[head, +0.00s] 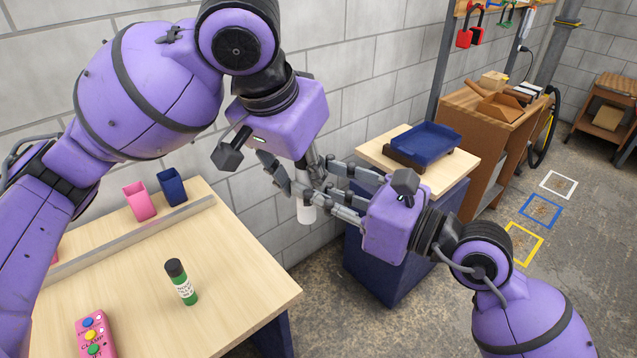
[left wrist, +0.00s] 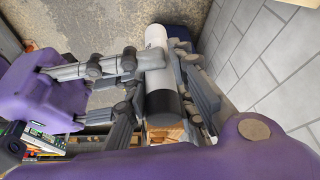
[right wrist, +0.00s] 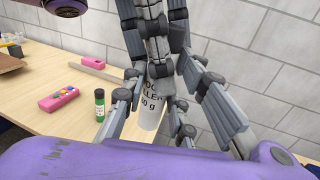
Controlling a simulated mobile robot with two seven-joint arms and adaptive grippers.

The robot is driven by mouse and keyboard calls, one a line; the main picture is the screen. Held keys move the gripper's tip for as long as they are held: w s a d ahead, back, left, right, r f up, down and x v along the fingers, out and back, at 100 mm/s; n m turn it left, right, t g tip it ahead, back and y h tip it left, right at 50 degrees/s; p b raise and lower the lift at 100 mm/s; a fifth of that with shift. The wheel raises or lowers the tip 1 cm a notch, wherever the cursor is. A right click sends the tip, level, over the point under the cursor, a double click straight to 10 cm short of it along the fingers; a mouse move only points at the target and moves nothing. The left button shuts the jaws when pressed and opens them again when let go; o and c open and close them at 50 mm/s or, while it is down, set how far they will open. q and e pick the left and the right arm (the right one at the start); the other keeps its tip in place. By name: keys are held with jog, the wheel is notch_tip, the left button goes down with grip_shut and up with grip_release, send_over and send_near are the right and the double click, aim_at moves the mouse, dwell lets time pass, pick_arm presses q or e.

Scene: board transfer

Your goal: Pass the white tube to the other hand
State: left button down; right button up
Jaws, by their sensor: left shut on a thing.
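The white tube (head: 306,214) hangs upright in the air beyond the table's right edge. My left gripper (head: 302,188) is shut on the tube from above, near its upper part. In the left wrist view the white tube (left wrist: 157,72) shows a black end towards the camera. My right gripper (head: 332,193) reaches in from the right, open, its fingers on either side of the tube. In the right wrist view the tube (right wrist: 153,112) stands between these fingers with dark lettering on it; whether they touch it is hard to tell.
A blue tray (head: 423,143) lies on a stand behind my right gripper. A block wall is close behind.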

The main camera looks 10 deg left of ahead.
pick_arm(q)
jog(key=shift+s, duration=0.1)
pick_arm(e)
jog(key=shift+w+d, duration=0.1)
jog(key=shift+w, duration=0.05)
jog(key=shift+c, duration=1.3)
pick_arm(q)
jog(key=c, duration=1.4)
grip_release()
pick_arm(e)
grip_shut()
pick_arm(q)
jog(key=shift+r, duration=0.1)
